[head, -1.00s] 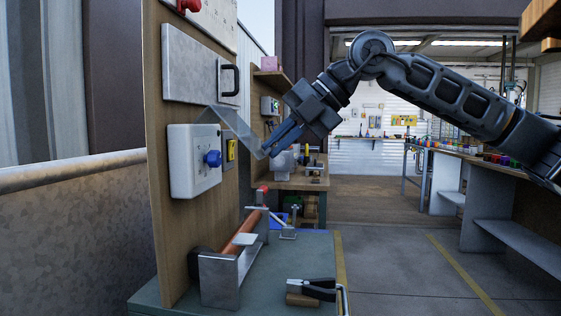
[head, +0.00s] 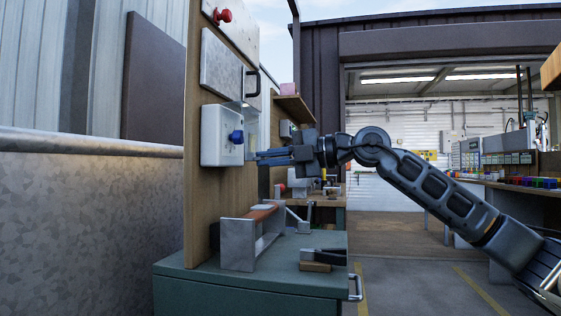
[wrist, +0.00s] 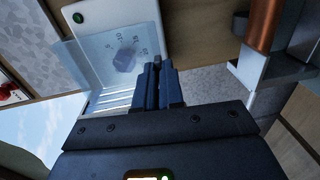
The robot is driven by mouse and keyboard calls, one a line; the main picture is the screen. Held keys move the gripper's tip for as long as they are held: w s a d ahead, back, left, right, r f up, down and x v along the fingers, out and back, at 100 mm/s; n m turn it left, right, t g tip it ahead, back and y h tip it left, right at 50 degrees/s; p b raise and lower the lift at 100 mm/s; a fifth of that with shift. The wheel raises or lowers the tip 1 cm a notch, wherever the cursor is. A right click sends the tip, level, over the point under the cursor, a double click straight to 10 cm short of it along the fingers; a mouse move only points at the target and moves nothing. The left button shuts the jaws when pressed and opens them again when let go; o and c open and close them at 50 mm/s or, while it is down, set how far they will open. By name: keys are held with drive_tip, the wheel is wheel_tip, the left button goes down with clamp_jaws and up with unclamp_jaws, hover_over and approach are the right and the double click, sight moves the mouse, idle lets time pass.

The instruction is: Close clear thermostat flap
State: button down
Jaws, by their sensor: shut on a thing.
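The white thermostat box (head: 215,150) is mounted on the upright wooden board, with a blue knob (head: 236,137) on its front. The clear flap (head: 251,125) hangs steeply in front of the box. In the wrist view the flap (wrist: 75,60) is a bluish see-through sheet, with the knob (wrist: 124,60) and dial markings showing through it. My gripper (head: 257,156) is at the flap's lower edge, and its blue fingers (wrist: 157,65) are shut together on that edge. The exact contact is partly hidden by the fingers.
A grey panel with a black handle (head: 254,84) sits above the box, and a red knob (head: 223,15) is higher up. Below, a metal bracket with a copper pipe (head: 262,213) and a black-handled tool (head: 322,255) rest on the green cabinet (head: 250,288). Open floor lies to the right.

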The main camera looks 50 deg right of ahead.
drive_tip(key=shift+w+a+f+t, duration=0.2)
drive_tip(key=shift+w+f+t, duration=0.2)
drive_tip(key=shift+w+f, duration=0.15)
drive_tip(key=c, duration=1.2)
unclamp_jaws()
drive_tip(key=shift+r, duration=0.1)
drive_tip(key=shift+c, duration=0.2)
drive_tip(key=shift+s, duration=0.1)
drive_tip(key=shift+s+d+r, duration=0.1)
drive_tip(key=shift+s+d, duration=0.1)
drive_tip(key=shift+s, duration=0.1)
drive_tip(key=p+v, duration=0.1)
drive_tip(key=v, duration=0.6)
drive_tip(key=shift+p, duration=0.3)
